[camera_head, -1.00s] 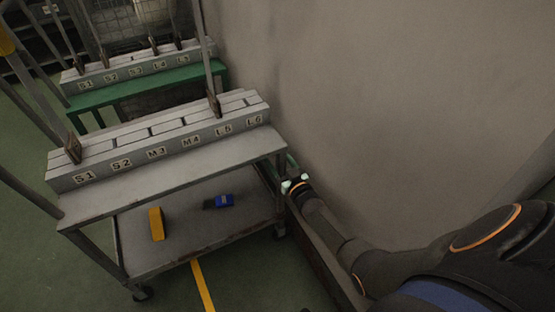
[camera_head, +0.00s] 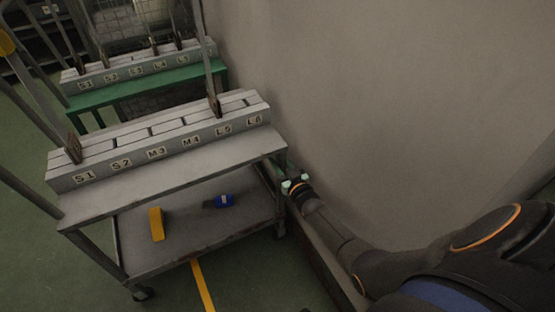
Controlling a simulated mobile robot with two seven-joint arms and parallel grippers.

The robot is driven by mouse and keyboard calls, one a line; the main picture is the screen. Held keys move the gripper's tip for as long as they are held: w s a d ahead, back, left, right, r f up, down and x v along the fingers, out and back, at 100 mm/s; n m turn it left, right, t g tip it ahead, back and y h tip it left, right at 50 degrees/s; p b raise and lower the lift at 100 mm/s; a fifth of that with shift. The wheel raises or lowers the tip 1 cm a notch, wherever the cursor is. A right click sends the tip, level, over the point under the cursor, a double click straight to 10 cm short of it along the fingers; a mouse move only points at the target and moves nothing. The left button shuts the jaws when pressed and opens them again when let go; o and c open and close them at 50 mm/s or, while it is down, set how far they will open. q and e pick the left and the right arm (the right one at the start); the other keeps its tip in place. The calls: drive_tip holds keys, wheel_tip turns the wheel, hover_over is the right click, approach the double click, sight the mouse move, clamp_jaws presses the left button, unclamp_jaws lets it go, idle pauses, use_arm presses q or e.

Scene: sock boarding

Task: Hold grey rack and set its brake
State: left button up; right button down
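The grey rack (camera_head: 190,155) stands in the left half of the head view. It is a wheeled cart with a top shelf, a lower shelf (camera_head: 185,250) and a slotted block labelled S1 to L6. A caster (camera_head: 142,294) shows under its front left corner; I cannot make out a brake lever. My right gripper (camera_head: 294,183) is at the rack's right side, close to the right front post below the top shelf. Its fingertips are small and partly hidden, so I cannot tell whether it is open or touching the post. My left gripper is not in view.
A yellow block (camera_head: 157,224) and a blue item (camera_head: 224,201) lie on the lower shelf. A green rack (camera_head: 150,85) stands behind. A beige wall (camera_head: 400,100) closes off the right side. Green floor with a yellow line (camera_head: 203,287) is clear in front.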

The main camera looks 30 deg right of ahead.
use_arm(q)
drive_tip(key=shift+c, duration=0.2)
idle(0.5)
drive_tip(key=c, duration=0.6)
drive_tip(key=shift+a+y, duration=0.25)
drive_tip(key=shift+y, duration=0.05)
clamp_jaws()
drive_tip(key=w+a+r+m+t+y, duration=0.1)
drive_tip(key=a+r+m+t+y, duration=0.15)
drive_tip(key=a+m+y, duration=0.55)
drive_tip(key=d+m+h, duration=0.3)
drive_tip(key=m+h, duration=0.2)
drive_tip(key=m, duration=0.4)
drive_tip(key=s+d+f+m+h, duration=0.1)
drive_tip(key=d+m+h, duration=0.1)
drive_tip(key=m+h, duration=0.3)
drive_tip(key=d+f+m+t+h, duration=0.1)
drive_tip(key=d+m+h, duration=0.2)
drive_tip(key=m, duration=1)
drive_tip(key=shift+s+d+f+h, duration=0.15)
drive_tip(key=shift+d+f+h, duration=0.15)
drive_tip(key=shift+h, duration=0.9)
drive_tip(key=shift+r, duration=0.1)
